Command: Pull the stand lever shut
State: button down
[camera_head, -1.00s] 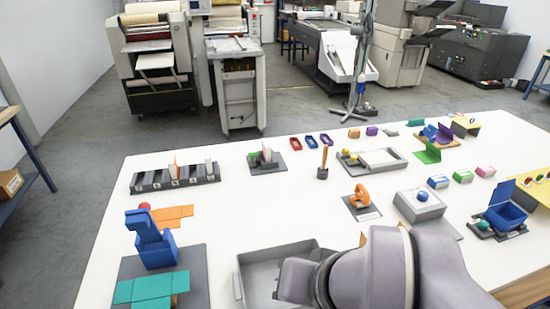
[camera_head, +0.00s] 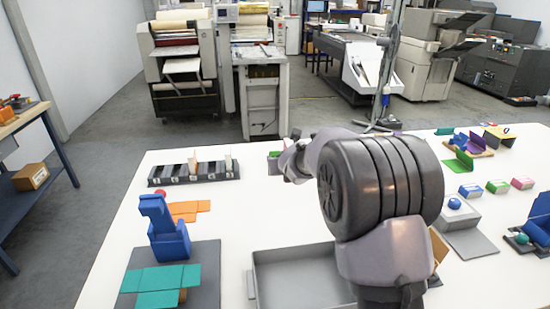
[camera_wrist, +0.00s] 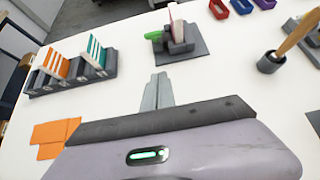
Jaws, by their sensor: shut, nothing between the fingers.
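A small dark grey stand (camera_wrist: 183,47) on a flat base plate holds an upright pinkish card (camera_wrist: 176,22). A green lever (camera_wrist: 154,36) sticks out from its left side in the wrist view. In the head view only a bit of the stand's green part (camera_head: 274,154) shows; my arm hides the rest. My gripper (camera_wrist: 161,77) is shut and empty. Its fingers point toward the stand and appear short of its base plate, over white table. In the head view the fingers cannot be made out.
A dark slotted rack (camera_wrist: 72,73) with striped cards stands left of the stand. An orange flat piece (camera_wrist: 57,135) lies nearer. Right are a red tray (camera_wrist: 219,9), a blue tray (camera_wrist: 243,6) and a wooden-handled tool in a dark holder (camera_wrist: 270,62). White table is clear around my fingers.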

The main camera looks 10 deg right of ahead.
aim_at(273, 156)
jog(key=p+x, duration=0.4)
jog(key=x, duration=0.5)
jog(key=shift+w+r, duration=0.1)
jog(key=shift+w, duration=0.05)
jog(key=w+p, duration=0.1)
jog(key=p, duration=0.1)
jog(key=r+p, duration=0.1)
jog(key=p, duration=0.1)
jog(key=shift+w, duration=0.4)
jog(key=r+p, duration=0.1)
jog(key=p, duration=0.2)
jog(key=shift+w, duration=0.4)
jog(key=shift+w+p, duration=0.4)
jog(key=shift+p, duration=0.7)
jog(key=shift+w+f, duration=0.1)
jog(key=shift+f, duration=0.1)
jog(key=shift+d+r, duration=0.1)
jog(key=shift+d, duration=0.05)
